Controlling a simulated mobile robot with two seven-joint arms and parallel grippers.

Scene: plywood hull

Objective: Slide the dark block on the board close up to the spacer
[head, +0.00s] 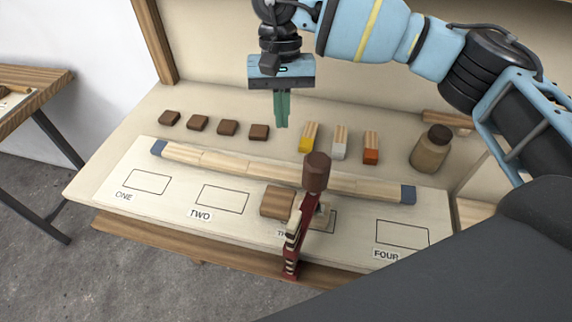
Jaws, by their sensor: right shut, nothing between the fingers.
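The dark block (277,202), brown wood, lies on the pale board (165,208) between the outlined boxes TWO and THREE. A small light piece (322,216), perhaps the spacer, is in box THREE, partly hidden by a red clamp (294,236) with a brown handle. The clamp also hides any gap between block and piece. A long light bar (235,165) with blue ends lies across the board behind the block. My right gripper (282,125) has its green fingers shut and empty, pointing down above the area behind the bar. My left gripper is not in view.
Several small dark blocks (228,127) stand in a row at the back left. Yellow (309,137), white (340,142) and orange (371,147) tipped blocks stand to their right, near a brown jar (430,149). Boxes ONE, TWO and FOUR are empty.

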